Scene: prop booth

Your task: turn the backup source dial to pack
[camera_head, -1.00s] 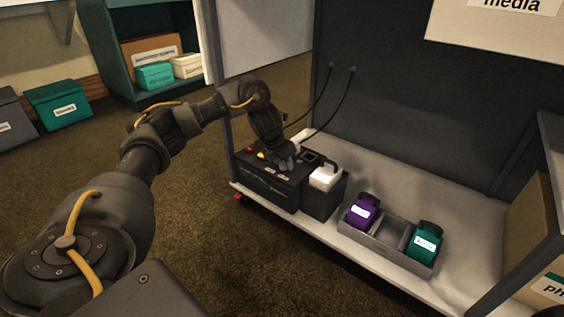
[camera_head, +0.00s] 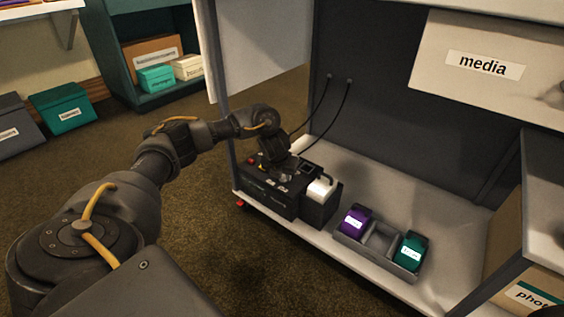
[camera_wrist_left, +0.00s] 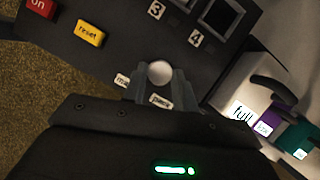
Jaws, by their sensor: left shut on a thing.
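The backup source dial shows in the left wrist view as a pale round knob (camera_wrist_left: 159,73) on top of a dark power unit (camera_head: 266,198). A label reading "pack" (camera_wrist_left: 160,101) and a partly covered label starting "ma" (camera_wrist_left: 122,80) lie beside it. My left gripper (camera_wrist_left: 160,82) points down at the unit's top, its fingers shut on the dial from either side. It also shows small in the head view (camera_head: 282,172). The fingers hide much of the dial, so I cannot tell which label it points to. My right gripper is not in view.
The unit also carries a red "on" button (camera_wrist_left: 41,6) and a yellow "reset" button (camera_wrist_left: 89,33). A white pack marked "full" (camera_wrist_left: 238,88) sits beside it. A grey tray (camera_head: 373,254) holds a purple pack (camera_head: 355,220) and a teal pack (camera_head: 410,251). Shelf space behind is clear.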

